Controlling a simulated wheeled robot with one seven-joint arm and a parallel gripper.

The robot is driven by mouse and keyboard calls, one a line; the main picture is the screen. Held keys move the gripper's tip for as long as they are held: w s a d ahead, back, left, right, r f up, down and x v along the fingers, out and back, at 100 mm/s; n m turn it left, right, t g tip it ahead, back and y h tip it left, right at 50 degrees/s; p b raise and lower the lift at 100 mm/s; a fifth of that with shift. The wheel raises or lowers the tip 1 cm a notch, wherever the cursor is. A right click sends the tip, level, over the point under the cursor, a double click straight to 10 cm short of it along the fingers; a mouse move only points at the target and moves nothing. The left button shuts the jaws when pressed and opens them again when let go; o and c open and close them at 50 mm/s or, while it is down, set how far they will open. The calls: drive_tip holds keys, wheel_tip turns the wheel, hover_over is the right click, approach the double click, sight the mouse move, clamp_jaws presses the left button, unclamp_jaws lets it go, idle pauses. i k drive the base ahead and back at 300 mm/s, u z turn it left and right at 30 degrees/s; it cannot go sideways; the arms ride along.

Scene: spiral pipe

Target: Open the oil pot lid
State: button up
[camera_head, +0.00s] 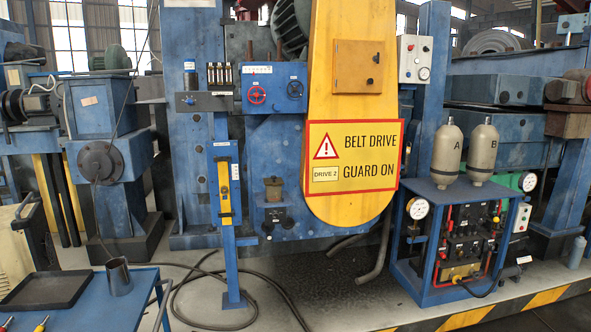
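My gripper does not show in this view.
A blue post with a yellow gauge (224,187) stands just left of the pot. The yellow belt guard (350,190) hangs to its right. Black hoses (262,280) lie on the floor below. A blue table (95,308) with a black tray (45,291) and a metal cup (118,277) is at the front left.

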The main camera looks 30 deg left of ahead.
sight(275, 181)
drive_tip(key=u, duration=0.1)
drive_tip(key=i, duration=1.55)
drive_tip(key=u, duration=0.75)
drive_tip(key=i, duration=0.85)
drive_tip(key=u, duration=0.6)
